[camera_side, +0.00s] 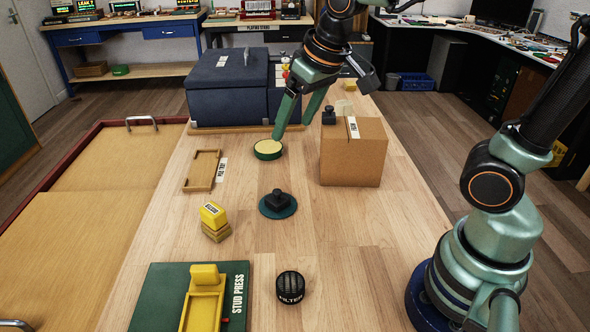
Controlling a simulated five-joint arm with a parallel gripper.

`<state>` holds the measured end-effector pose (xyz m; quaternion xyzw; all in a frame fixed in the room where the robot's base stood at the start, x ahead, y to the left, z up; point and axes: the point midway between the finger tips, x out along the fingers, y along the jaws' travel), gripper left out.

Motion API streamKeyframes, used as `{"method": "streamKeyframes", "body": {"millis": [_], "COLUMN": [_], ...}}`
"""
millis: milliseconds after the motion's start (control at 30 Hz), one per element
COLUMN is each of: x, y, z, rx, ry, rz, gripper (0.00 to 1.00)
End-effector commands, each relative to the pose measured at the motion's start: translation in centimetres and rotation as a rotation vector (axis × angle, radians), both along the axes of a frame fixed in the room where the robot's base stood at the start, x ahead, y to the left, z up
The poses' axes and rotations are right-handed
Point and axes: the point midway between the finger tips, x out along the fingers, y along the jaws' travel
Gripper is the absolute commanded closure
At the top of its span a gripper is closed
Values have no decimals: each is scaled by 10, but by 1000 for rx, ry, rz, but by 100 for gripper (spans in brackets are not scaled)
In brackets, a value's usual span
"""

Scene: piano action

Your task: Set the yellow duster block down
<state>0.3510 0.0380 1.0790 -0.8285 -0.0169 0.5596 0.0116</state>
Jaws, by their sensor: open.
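A yellow block with a small label on top (213,214), which I take for the duster block, rests on another yellow block (216,232) on the wooden table, left of centre. The label is too small to read surely. My gripper (291,129) is farther back, with its fingers pointing down and spread apart. One fingertip is by the far side of a round green dish with a pale yellow top (268,151). I see nothing held between the fingers. My gripper is well away from the stacked yellow blocks.
A cardboard box (350,165) stands right of my gripper, and a dark blue case (228,95) behind left. A labelled tray (187,172), a dark knob on a round base (277,204), a filter (290,287) and the stud press (165,285) stand around.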

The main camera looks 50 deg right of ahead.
Motion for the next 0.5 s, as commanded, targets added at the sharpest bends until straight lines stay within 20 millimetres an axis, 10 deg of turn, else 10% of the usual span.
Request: {"method": "streamKeyframes", "body": {"millis": [500], "x": [-66], "y": [-39], "z": [2], "rx": [-38], "ry": [-109], "rz": [-18], "gripper": [14]}}
